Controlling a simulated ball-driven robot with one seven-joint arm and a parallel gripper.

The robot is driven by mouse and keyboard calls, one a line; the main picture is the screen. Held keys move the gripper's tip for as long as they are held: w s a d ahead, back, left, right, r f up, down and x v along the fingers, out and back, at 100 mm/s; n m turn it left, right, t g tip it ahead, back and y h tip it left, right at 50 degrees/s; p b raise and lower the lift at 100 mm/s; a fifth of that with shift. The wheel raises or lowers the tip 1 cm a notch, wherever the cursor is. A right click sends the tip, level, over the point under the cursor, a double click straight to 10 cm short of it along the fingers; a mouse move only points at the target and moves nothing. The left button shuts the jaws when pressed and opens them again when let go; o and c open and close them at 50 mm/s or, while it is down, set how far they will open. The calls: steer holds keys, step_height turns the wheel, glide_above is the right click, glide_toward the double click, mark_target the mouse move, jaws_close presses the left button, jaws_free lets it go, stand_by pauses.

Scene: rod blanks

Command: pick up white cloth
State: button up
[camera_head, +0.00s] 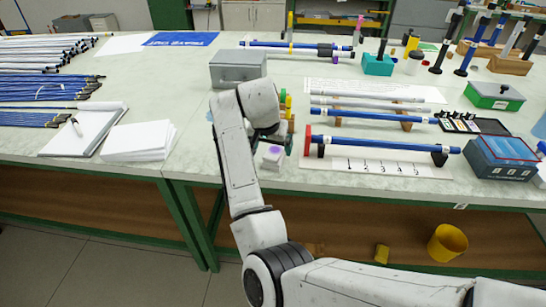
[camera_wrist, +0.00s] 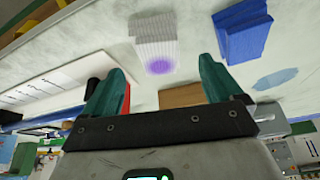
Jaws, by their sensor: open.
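The white cloth (camera_wrist: 153,28) is a folded, ribbed stack with a purple stain on one side. In the wrist view it lies on the table just beyond and between my two teal fingertips, apart from them. In the head view the white cloth (camera_head: 270,160) lies near the table's front edge, beside my arm. My gripper (camera_wrist: 160,72) is open with nothing between its fingers. In the head view my own arm hides much of the gripper.
A folded blue cloth (camera_wrist: 242,32) lies close to the right of the white one in the wrist view. A blue rod (camera_head: 375,147) on black supports stands to the right in the head view. A grey metal box (camera_head: 238,70) stands behind my arm.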

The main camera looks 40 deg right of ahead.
mark_target(273, 153)
steer(key=shift+x, duration=2.3)
steer(key=shift+s+a, duration=0.1)
steer(key=shift+a, duration=0.05)
steer(key=c, duration=1.1)
steer(key=shift+c, duration=0.2)
